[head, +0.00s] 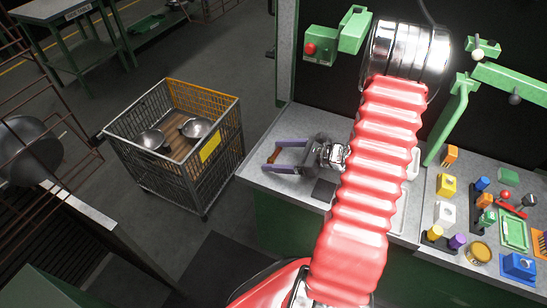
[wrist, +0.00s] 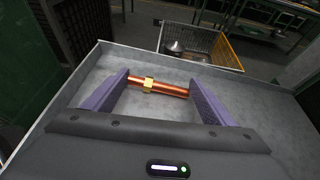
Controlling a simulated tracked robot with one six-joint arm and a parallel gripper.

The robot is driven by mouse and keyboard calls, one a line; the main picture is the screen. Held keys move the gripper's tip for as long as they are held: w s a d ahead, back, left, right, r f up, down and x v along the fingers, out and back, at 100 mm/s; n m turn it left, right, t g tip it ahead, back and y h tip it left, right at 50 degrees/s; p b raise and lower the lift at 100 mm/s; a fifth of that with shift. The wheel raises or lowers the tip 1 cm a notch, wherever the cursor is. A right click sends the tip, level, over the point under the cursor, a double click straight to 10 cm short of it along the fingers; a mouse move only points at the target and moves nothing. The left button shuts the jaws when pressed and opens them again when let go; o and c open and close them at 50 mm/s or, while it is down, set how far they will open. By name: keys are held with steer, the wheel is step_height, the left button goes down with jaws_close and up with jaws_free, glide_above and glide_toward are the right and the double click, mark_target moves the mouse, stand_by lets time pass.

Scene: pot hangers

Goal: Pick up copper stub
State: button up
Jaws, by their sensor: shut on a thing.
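The copper stub (wrist: 172,89) is a short orange-brown pipe with a brass nut-like collar (wrist: 149,84) left of its middle. It lies across the gap between the purple fingers of my gripper (wrist: 159,78) in the wrist view, with its ends against both fingers. My gripper is shut on it lengthwise. In the head view my gripper (head: 269,156) is low over the left end of the grey worktop, and the stub (head: 272,154) shows small between the fingers. I cannot tell whether the stub touches the worktop.
The grey worktop (head: 262,185) has a raised rim. A wire cart (head: 178,175) with metal pans stands on the floor to the left. Several coloured blocks and fixtures, such as a blue block (head: 519,265), crowd the right. A green post (head: 452,120) stands behind them.

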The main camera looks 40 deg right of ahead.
step_height(320, 180, up, 10)
stand_by(0.9)
steer(key=shift+a, duration=0.1)
stand_by(0.5)
